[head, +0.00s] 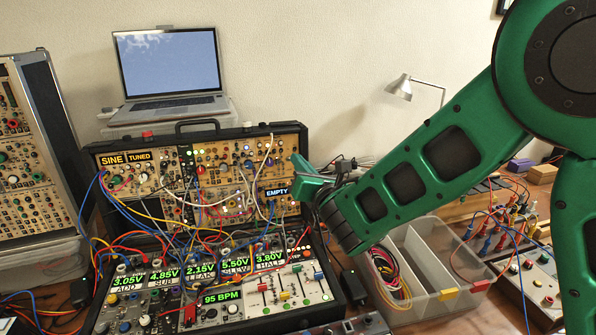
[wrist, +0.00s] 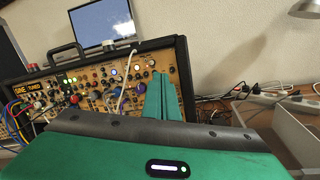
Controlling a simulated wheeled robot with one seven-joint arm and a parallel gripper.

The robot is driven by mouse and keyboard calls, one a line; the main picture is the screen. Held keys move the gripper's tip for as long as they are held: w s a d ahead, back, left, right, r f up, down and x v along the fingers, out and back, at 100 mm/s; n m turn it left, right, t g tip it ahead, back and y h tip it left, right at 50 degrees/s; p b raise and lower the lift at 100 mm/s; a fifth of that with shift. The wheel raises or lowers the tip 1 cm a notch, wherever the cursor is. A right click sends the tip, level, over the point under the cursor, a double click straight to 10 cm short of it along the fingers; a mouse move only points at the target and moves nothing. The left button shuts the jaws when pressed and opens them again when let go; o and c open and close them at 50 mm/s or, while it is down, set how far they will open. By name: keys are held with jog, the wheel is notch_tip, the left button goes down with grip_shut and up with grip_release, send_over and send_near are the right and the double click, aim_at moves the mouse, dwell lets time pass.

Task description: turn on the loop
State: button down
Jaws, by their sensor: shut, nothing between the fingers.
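An open black synth case (head: 216,133) holds an upright gold modular panel (head: 210,165) and a lower panel with lit readouts, including "95 BPM" (head: 222,297). The upright panel carries labels "SINE TUNED" (head: 125,158) and "EMPTY" (head: 277,192); it also shows in the wrist view (wrist: 100,98). I cannot tell which control is the loop; no label reading "loop" is legible. My gripper (head: 297,161) is shut and empty at the right end of the upright panel. In the wrist view its green fingertips (wrist: 159,80) overlap the panel's right part; contact cannot be told. They hide some controls there.
Patch cables (head: 150,222) cross both panels. A laptop (head: 170,65) stands behind the case, and another synth (head: 35,150) stands at left. Bare wall lies above.

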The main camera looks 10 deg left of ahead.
jog(key=shift+s+d+r, duration=0.4)
jog(key=shift+s+r, duration=0.15)
jog(key=shift+r, duration=0.05)
jog(key=shift+s+d+r, duration=0.4)
jog(key=shift+s+r, duration=0.1)
jog(key=shift+r, duration=0.1)
jog(key=shift+d, duration=0.1)
